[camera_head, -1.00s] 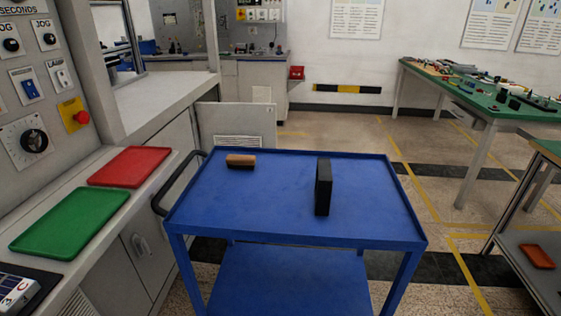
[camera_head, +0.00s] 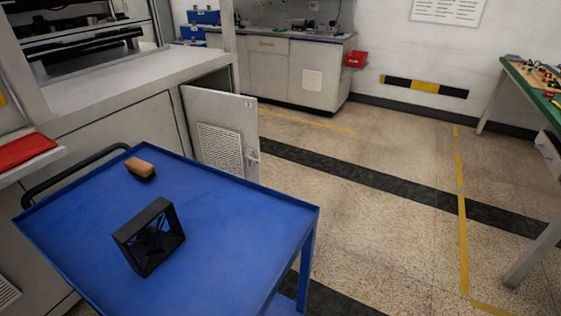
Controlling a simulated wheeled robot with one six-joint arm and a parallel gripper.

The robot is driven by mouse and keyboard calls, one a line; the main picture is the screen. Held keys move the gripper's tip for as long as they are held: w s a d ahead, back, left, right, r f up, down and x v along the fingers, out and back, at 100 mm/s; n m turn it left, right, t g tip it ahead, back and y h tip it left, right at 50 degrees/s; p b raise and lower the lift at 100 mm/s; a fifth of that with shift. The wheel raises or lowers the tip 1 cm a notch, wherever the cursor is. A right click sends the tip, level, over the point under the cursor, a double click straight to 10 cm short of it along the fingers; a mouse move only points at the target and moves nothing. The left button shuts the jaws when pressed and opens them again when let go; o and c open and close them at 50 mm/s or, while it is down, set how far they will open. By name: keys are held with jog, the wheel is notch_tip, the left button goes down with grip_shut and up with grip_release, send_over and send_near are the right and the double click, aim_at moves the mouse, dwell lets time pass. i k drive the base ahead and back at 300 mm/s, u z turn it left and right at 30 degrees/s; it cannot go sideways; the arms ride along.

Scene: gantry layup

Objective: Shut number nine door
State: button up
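A light grey cabinet door (camera_head: 222,133) with a perforated vent panel and a latch on its free edge stands swung open from the machine's base cabinet, behind the blue cart. A small mark shows near its top corner, too small to read surely as a nine. A dark opening (camera_head: 207,88) shows beside its hinge side. The cart hides the door's lower left part. My gripper is not in view.
The blue cart (camera_head: 225,235) stands close in front of the door, carrying a black frame-like part (camera_head: 149,237) and a wooden-backed brush (camera_head: 141,168). A red tray (camera_head: 22,150) lies at left. Speckled floor (camera_head: 370,220) right of the cart is clear. A green-topped table (camera_head: 535,85) stands at right.

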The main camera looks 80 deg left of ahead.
aim_at(223, 126)
jog(key=i, duration=0.35)
jog(key=u, duration=1.9)
jog(key=i, duration=3.55)
jog(key=u, duration=3.7)
jog(key=i, duration=0.45)
